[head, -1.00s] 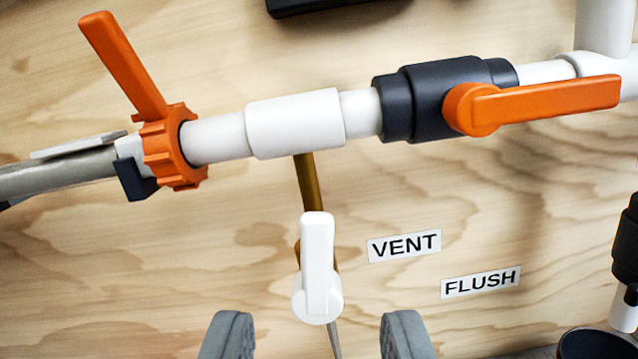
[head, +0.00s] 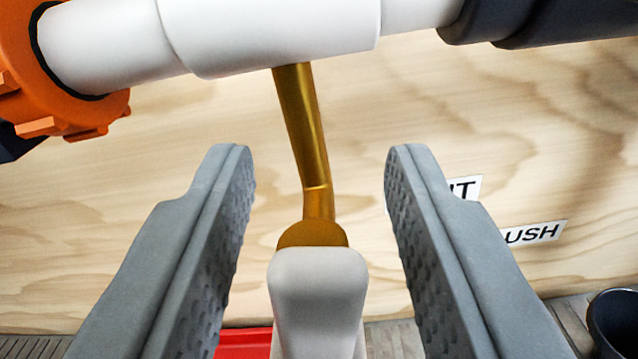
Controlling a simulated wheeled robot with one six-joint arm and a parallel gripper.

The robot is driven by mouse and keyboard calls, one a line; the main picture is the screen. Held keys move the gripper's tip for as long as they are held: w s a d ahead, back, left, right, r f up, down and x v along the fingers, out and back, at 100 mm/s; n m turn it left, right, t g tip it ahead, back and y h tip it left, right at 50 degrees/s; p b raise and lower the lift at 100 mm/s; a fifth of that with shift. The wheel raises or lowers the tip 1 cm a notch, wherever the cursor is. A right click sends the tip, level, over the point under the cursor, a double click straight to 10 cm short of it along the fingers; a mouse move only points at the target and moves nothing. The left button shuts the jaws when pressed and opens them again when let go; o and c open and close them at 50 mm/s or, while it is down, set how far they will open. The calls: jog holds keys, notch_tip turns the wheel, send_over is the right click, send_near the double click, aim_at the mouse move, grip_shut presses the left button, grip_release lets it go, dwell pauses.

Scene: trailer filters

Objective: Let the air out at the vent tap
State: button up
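The vent tap has a white handle (head: 318,295) and a brass stem (head: 302,125) that hangs from the white pipe (head: 275,35). The handle is at the bottom middle, in line with the stem. My gripper (head: 318,165) is open, with one grey finger on each side of the handle and a gap on both sides. Nothing is between the fingers' tips but the view of the stem behind. The VENT label (head: 465,190) is partly hidden by the right finger. The handle's lower end is cut off by the frame.
An orange collar (head: 65,75) is on the pipe at the left and a dark valve body (head: 540,20) at the upper right. The FLUSH label (head: 534,233) is partly covered. A dark cup (head: 612,320) stands at the lower right. Something red (head: 243,343) lies low behind the handle.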

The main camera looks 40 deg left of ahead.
grip_shut()
jog(key=shift+m, duration=0.3)
jog(key=shift+w+d+f+m, duration=0.3)
jog(key=shift+d+f+m, duration=0.25)
jog(key=shift+m, duration=2)
jog(key=shift+w+d+f+m, duration=0.35)
jog(key=shift+f+m, duration=0.35)
jog(key=shift+m, duration=1.9)
jog(key=shift+w+d+f+m, duration=0.35)
jog(key=shift+f+m, duration=0.3)
jog(key=shift+m, duration=1.9)
jog(key=shift+s, duration=0.1)
grip_release()
